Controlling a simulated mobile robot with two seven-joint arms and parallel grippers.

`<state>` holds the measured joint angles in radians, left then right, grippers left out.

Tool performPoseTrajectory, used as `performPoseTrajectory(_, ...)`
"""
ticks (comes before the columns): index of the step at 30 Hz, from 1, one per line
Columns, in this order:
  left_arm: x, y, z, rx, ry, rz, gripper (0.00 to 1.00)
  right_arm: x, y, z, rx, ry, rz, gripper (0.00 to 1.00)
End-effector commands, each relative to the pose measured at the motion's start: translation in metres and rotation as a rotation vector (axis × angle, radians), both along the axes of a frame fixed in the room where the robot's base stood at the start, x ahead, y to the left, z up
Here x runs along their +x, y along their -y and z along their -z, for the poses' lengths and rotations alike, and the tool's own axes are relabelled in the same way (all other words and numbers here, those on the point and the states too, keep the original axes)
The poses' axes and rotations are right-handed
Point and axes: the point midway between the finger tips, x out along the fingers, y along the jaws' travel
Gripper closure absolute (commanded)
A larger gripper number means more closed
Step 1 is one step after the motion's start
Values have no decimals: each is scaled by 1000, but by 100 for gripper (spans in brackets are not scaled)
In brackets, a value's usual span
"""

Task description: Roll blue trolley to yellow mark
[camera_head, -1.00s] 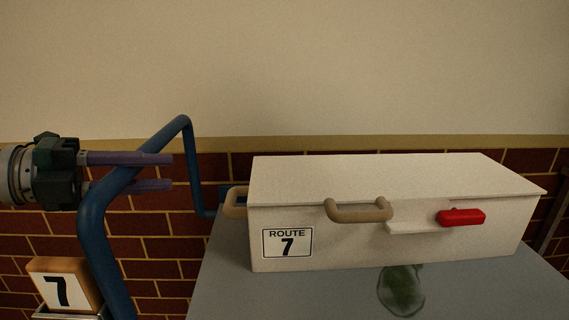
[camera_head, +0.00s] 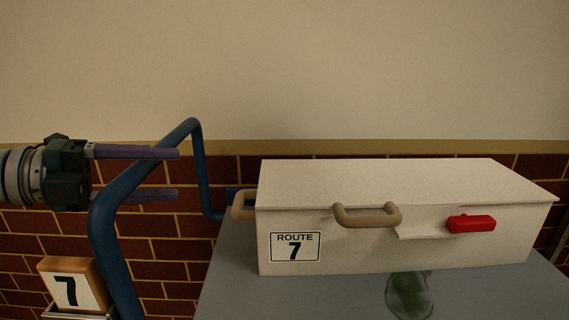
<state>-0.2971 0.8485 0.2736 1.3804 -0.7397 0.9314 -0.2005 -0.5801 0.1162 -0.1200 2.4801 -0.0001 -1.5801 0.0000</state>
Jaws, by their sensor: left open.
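The blue trolley shows as a bent blue tube handle (camera_head: 122,185) at the left and a grey top (camera_head: 330,300). My left gripper (camera_head: 178,174) comes in from the left with its two purple fingers apart, one above the other. The fingers reach across the upright part of the blue handle; the upper finger passes in front of it and the lower one is partly behind it. I cannot tell whether they touch the tube. The yellow mark is not in view. My right gripper is not in view.
A white box (camera_head: 400,185) labelled "Route 7" with tan handles and a red latch (camera_head: 471,224) sits on the trolley top. A green stain-like patch (camera_head: 408,296) is in front. A wooden "7" block (camera_head: 72,287) stands lower left. A brick wall is behind.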

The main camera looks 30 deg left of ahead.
Motion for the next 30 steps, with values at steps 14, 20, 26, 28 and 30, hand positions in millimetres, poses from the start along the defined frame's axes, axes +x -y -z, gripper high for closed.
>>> performPoseTrajectory(14,-56,-40,-12,0,-5,-3,38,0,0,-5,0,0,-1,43)
performPoseTrajectory(20,-76,-54,-17,0,-1,-1,38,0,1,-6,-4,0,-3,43)
performPoseTrajectory(26,-80,-57,-18,0,0,-1,38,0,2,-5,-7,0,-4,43)
performPoseTrajectory(28,-80,-57,-18,0,0,-1,38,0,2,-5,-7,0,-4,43)
performPoseTrajectory(30,-80,-57,-18,0,0,-1,38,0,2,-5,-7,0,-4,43)
